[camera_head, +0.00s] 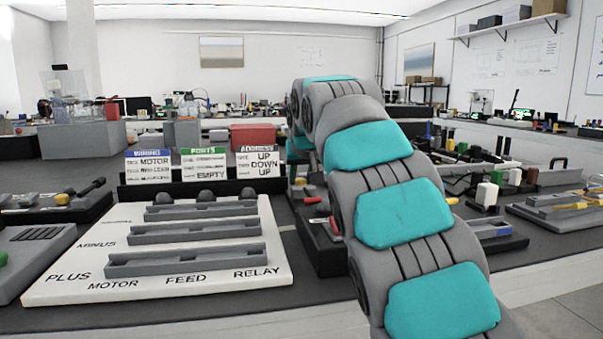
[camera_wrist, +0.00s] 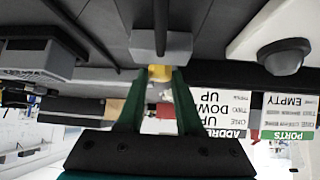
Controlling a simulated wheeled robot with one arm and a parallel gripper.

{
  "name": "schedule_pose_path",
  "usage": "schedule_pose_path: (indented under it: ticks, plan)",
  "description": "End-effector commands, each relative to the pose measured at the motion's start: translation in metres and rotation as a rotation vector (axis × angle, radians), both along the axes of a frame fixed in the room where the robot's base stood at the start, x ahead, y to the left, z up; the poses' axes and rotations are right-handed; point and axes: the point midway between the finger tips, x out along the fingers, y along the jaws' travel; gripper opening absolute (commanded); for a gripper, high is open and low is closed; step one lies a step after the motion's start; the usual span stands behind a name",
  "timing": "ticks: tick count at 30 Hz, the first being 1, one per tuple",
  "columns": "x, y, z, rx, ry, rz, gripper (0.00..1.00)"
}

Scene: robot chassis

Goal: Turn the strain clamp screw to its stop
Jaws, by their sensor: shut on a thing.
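My gripper (camera_wrist: 159,80) shows in the wrist view, which is upside down. Its two green fingers are shut on a small yellow piece (camera_wrist: 160,72), which looks like the clamp screw's head. The yellow piece sits against a grey block (camera_wrist: 160,44), apparently the strain clamp. The fingers hide part of the yellow piece, and I cannot tell how far it is turned. In the head view my own arm hides the gripper and the clamp.
A white board with grey slotted bars (camera_head: 190,285) lies left of my arm. Behind it stand label cards (camera_head: 205,165) for wiring, ports and address. A dark box (camera_head: 318,245) sits close beside my arm. Connectors and fixtures (camera_head: 487,195) stand on the right.

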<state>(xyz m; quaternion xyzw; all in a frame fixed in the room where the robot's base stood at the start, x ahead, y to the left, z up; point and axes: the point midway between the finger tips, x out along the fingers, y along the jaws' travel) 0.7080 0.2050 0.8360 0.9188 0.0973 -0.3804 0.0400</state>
Motion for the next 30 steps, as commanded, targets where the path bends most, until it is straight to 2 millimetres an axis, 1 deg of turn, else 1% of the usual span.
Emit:
schedule_pose_path:
  ticks: [1, 18, 24, 30]
  plan:
    - [-0.0004, 0.0003, 0.0055, -0.003, -0.001, -0.025, 0.00]
    - [0.0011, 0.0055, 0.0057, -0.001, -0.004, -0.442, 0.00]
    - [0.0015, 0.0067, 0.0033, 0.000, -0.002, -0.538, 0.00]
    - [0.0012, 0.0069, 0.0015, 0.000, -0.001, -0.588, 0.00]
